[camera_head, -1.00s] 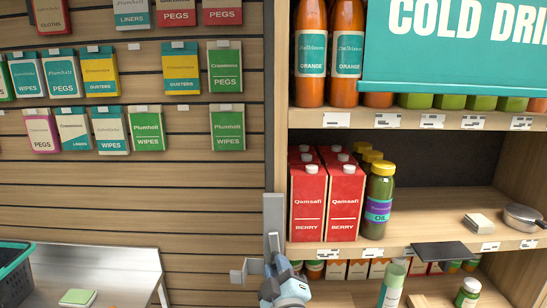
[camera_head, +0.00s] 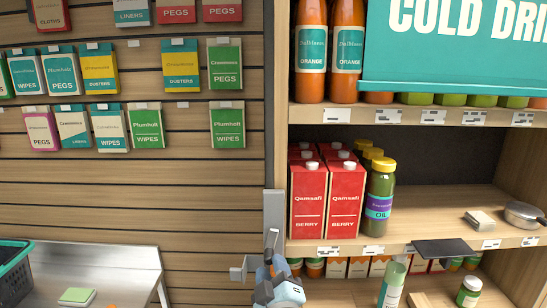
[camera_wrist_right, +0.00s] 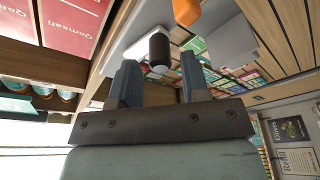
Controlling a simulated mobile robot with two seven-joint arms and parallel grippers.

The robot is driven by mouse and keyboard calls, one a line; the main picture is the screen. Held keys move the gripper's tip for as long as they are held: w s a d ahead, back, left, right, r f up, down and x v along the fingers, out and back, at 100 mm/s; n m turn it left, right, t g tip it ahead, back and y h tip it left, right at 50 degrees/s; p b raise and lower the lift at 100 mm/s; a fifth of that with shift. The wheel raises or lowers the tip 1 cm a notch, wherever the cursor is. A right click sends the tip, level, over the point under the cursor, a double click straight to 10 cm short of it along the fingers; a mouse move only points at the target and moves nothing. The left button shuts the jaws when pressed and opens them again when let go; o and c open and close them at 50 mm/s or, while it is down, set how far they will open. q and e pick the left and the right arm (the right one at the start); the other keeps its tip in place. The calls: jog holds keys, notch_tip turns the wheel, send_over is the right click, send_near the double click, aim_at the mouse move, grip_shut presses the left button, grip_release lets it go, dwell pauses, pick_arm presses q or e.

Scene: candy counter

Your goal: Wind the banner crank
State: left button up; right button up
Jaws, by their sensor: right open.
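The teal banner (camera_head: 455,45) reading COLD DRI… hangs across the top right of the head view. A grey upright plate (camera_head: 274,210), apparently the crank's mount, is on the shelf's left post. My right gripper (camera_head: 271,262) is just below it, small and partly cut off by the bottom edge. In the right wrist view my right gripper (camera_wrist_right: 160,82) is open. A dark cylindrical handle (camera_wrist_right: 159,50) with a pale end, apparently the crank grip, shows between the fingertips; no contact is visible. An orange block (camera_wrist_right: 186,12) is at the top. My left gripper is not in view.
Red berry cartons (camera_head: 326,200) and an oil bottle (camera_head: 379,198) stand on the shelf right of the post. A slatted wall with hanging packets (camera_head: 145,125) is on the left. A pale table (camera_head: 125,262) and a dark basket (camera_head: 14,275) are at lower left.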

jog(key=shift+v, duration=1.8)
jog(key=s+d+f+m+g+h, duration=0.35)
jog(key=s+d+f, duration=0.2)
jog(key=d, duration=0.35)
jog(key=s+d+f+m+g+h, duration=0.2)
jog(key=s+d+f+m+g, duration=0.25)
jog(key=d+f, duration=0.3)
jog(key=s+d+f+m+g+y, duration=0.15)
jog(key=s+d+g, duration=0.3)
jog(key=s, duration=0.55)
jog(key=s+d+f+g, duration=0.3)
jog(key=s+d+g, duration=0.15)
jog(key=s, duration=0.55)
jog(key=w+a+f+t+y+p, duration=0.2)
jog(key=w+a+f+t, duration=0.3)
jog(key=f+t, duration=0.3)
jog(key=shift+w+a+f+n+y+p, duration=0.45)
jog(key=shift+a+f+y, duration=0.2)
jog(key=shift+f, duration=0.55)
